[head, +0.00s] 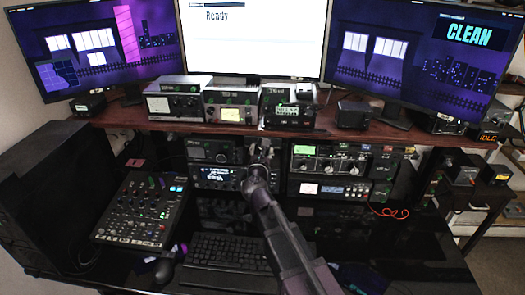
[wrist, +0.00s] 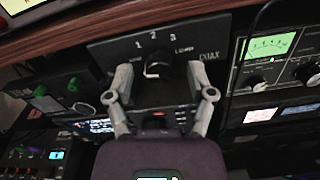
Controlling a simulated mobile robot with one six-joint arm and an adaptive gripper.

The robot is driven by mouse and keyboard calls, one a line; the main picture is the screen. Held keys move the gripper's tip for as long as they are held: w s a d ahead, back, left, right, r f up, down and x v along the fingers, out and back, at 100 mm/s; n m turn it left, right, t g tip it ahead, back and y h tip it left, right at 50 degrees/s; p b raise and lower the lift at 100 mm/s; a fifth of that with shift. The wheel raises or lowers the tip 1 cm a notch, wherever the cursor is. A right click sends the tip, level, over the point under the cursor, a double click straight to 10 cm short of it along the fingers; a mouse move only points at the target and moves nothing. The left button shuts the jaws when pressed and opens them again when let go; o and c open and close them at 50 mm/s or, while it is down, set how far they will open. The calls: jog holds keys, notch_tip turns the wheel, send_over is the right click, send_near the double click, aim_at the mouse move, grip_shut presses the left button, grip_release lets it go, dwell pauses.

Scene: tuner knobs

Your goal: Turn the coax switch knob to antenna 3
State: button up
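The coax switch panel (wrist: 222,37) is a dark plate marked 1, 2, 3, a further label to the right, and COAX. Its dark knob (wrist: 158,57) sits in the middle, below the numbers, with a bright edge on its lower part. I cannot tell which number the knob points at. My gripper (wrist: 157,72) is open, one finger to the left of the knob and one to the right, with gaps between. In the head view my gripper (head: 262,158) is in front of the gear under the shelf and hides most of the coax switch.
A radio (head: 214,152) is left of my gripper and a tuner with a meter and knobs (head: 330,160) is to the right. The wooden shelf (head: 240,131) runs just above. A keyboard (head: 230,250) and a mixer (head: 140,210) are on the black desk.

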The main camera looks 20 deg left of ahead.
grip_shut()
jog(key=shift+m, duration=0.5)
jog(key=m, duration=1)
jog(key=shift+a+m, duration=0.1)
jog(key=shift+m, duration=0.2)
jog(key=m, duration=0.6)
jog(key=shift+w+r, duration=0.1)
jog(key=m, duration=0.6)
